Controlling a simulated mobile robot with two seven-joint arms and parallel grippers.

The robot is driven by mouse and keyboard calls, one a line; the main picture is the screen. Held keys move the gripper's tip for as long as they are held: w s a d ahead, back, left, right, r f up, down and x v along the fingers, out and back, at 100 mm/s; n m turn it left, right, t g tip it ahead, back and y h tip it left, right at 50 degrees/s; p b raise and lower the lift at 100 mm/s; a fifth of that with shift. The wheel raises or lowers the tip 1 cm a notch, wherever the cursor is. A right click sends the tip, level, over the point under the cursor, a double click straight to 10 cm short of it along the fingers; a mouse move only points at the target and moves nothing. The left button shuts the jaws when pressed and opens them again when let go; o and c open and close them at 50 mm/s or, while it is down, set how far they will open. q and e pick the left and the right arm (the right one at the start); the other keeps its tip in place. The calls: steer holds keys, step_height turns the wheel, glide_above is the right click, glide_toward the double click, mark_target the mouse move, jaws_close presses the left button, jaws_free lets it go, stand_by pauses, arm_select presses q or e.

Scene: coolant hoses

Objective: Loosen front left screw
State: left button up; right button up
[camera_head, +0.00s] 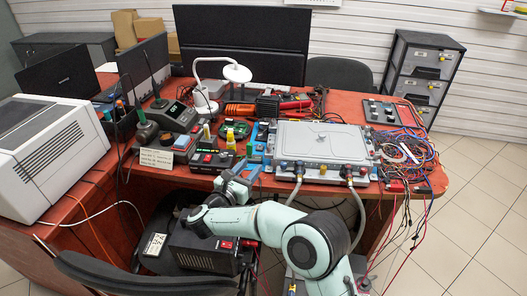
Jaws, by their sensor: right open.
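A flat grey metal unit (322,143) lies on the red table, with fittings along its front edge. A front left hose fitting (299,168) and a front right hose fitting (346,171) each carry a grey hose hanging below the table edge. The individual screws are too small to make out. My right gripper (243,176) is at the table's front edge, left of the unit and apart from the front left fitting. It is open, with nothing visible between its fingers. My left gripper is not in view.
Small electronic devices (211,160) crowd the table left of the unit. A white lamp (236,73) stands behind them. Tangled cables (408,150) lie at the right.

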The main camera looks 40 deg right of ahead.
mark_target(268, 147)
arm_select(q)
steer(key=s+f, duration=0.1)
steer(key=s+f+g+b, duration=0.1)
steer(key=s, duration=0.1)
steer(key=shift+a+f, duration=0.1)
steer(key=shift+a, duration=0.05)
arm_select(e)
steer(key=x, duration=1.3)
steer(key=shift+s, duration=0.15)
